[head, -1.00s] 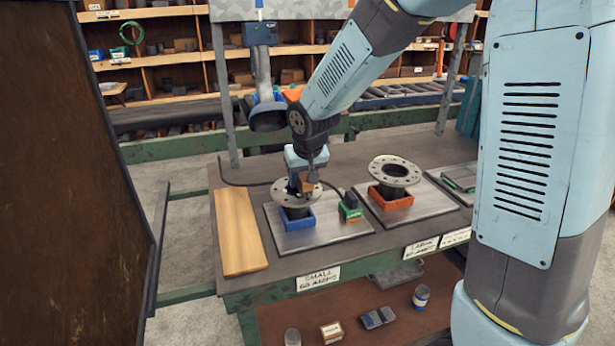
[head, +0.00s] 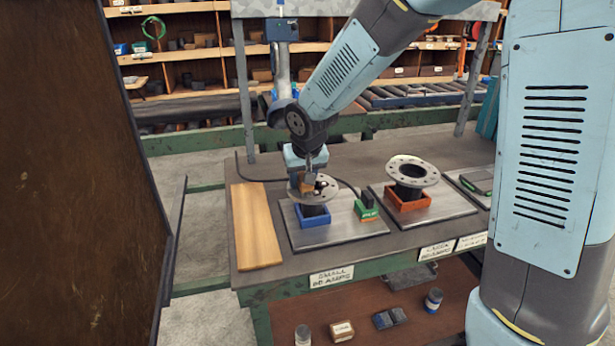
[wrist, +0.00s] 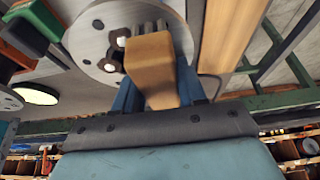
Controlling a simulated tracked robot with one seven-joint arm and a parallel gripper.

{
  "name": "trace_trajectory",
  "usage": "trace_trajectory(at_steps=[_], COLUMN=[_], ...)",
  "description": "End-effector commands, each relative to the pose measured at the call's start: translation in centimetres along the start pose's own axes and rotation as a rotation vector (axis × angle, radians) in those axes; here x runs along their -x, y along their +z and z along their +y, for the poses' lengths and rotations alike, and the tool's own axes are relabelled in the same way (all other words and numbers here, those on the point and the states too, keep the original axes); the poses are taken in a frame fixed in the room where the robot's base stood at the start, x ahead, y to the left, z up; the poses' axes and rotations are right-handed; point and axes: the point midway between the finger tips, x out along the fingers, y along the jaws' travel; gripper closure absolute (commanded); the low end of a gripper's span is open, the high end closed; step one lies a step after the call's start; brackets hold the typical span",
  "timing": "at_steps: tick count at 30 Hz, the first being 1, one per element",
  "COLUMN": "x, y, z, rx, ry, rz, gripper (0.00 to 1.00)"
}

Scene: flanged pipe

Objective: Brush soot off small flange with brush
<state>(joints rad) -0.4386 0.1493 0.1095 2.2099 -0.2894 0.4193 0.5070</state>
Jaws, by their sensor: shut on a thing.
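The small flange (head: 325,191) is a grey disc with bolt holes on a short pipe, standing in a blue holder (head: 313,222) on a metal plate above the "SMALL" label. My gripper (head: 308,180) is over the flange's left part, pointing down, shut on a wooden-handled brush (wrist: 152,70). In the wrist view the tan brush handle reaches over the face of the flange (wrist: 95,45).
A larger flange (head: 412,170) stands in an orange holder (head: 408,201) to the right. A green block with a dark top (head: 367,207) sits beside the blue holder. A wooden board (head: 256,225) lies on the left of the bench. A dark panel (head: 85,180) stands at far left.

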Motion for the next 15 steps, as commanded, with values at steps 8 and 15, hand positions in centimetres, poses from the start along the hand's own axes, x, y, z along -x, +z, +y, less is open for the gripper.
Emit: trace_trajectory(at_steps=[8, 15], x=[-0.1, -0.1], y=[0.0, 0.1], z=[-1.5, -1.1], rx=[0.002, -0.001], ry=[0.000, 0.000], rz=[0.001, 0.000], gripper=[0.84, 0.84])
